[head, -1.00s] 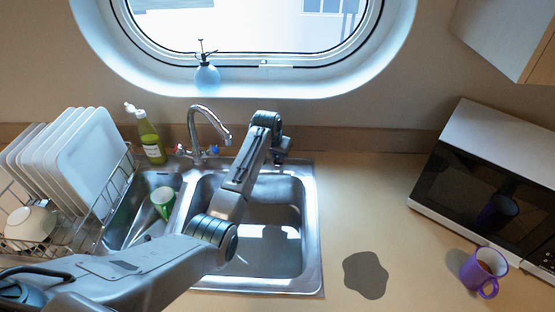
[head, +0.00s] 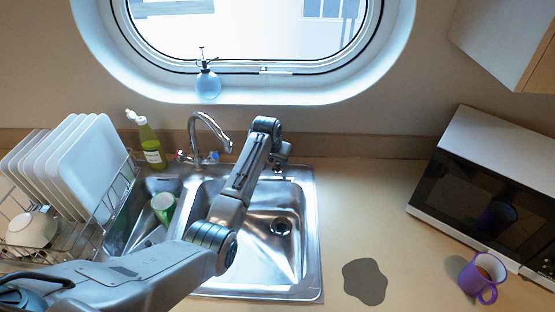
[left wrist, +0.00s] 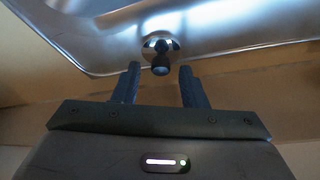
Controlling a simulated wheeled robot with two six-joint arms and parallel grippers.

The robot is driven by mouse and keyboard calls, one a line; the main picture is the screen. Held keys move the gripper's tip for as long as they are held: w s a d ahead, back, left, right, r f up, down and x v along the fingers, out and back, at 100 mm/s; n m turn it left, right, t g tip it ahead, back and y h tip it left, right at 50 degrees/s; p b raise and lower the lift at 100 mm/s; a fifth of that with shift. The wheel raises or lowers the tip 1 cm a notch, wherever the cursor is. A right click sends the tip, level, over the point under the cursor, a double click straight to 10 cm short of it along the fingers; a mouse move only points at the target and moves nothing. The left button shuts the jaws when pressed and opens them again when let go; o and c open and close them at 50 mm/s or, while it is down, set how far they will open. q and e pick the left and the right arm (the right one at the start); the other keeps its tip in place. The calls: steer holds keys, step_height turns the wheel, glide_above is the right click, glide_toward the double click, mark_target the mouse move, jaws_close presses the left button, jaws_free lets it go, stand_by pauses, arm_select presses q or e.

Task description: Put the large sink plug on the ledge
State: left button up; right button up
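The large sink plug, a chrome disc with a dark knob, shows in the left wrist view (left wrist: 160,46). It appears to rest on the metal ledge (head: 300,171) at the sink's back edge. My left gripper (head: 281,160) is over that back right part of the sink. In the left wrist view its two fingers (left wrist: 159,70) are apart, one on each side of the knob, with gaps showing. In the head view the plug is mostly hidden by the gripper. The large basin (head: 255,262) is empty, with its drain hole (head: 281,227) bare. My right gripper is out of view.
A tap (head: 205,130) stands left of my arm. A green cup (head: 163,208) lies in the small basin. A soap bottle (head: 150,145) and a dish rack with plates (head: 85,165) are at left. A purple mug (head: 482,275) and microwave (head: 490,185) are at right.

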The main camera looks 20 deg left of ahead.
arm_select(q)
steer(key=p+v, duration=0.5)
steer(key=v, duration=0.6)
steer(key=shift+r, duration=0.2)
steer(key=shift+s, duration=0.1)
